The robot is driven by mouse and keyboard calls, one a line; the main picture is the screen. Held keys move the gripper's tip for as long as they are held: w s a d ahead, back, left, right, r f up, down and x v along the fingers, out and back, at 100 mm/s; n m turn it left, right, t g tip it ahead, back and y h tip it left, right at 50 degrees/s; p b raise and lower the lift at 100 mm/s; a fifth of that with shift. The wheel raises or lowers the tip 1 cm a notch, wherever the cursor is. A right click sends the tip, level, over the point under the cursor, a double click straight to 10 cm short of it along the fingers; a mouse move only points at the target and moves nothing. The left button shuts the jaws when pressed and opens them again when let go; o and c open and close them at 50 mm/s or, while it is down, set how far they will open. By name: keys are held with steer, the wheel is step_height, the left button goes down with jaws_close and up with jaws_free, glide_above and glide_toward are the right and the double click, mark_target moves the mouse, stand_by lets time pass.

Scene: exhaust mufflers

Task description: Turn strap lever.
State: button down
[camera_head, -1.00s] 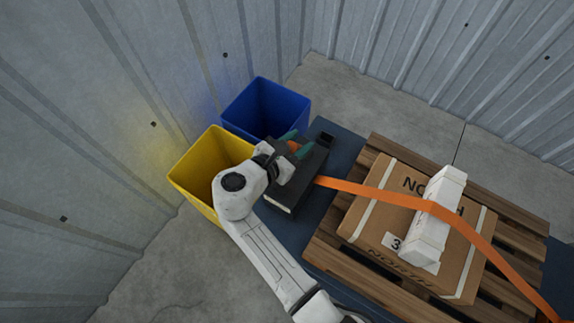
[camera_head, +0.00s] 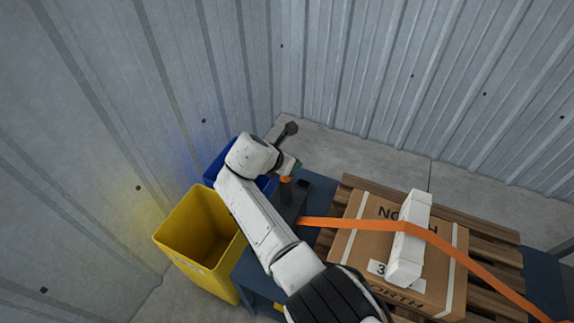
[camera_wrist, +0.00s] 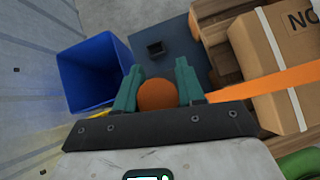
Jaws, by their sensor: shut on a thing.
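The strap lever shows as an orange grip (camera_head: 286,180) standing above a dark housing (camera_head: 291,208) in the head view. In the wrist view, the lever's rounded orange end (camera_wrist: 158,95) sits between the two teal fingers. My gripper (camera_head: 290,170) is shut on the lever; it also shows in the wrist view (camera_wrist: 157,72). My arm hides part of the housing in the head view. The orange strap (camera_head: 345,224) runs from the housing over the carton and also shows in the wrist view (camera_wrist: 265,84).
A carton (camera_head: 362,245) with a white block (camera_head: 408,240) on it stands on a wooden pallet (camera_head: 488,262). A yellow bin (camera_head: 185,235) and a blue bin (camera_head: 215,160) stand left of the housing, the blue one partly behind my arm. Corrugated walls close in the corner.

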steer(key=shift+w, duration=0.1)
stand_by(0.3)
steer(key=c, duration=0.8)
jaws_free()
steer(key=shift+w+d, duration=0.1)
steer(key=p+v, duration=0.1)
steer(key=v, duration=0.9)
steer(key=shift+s+r, duration=0.25)
steer(key=shift+r, duration=0.05)
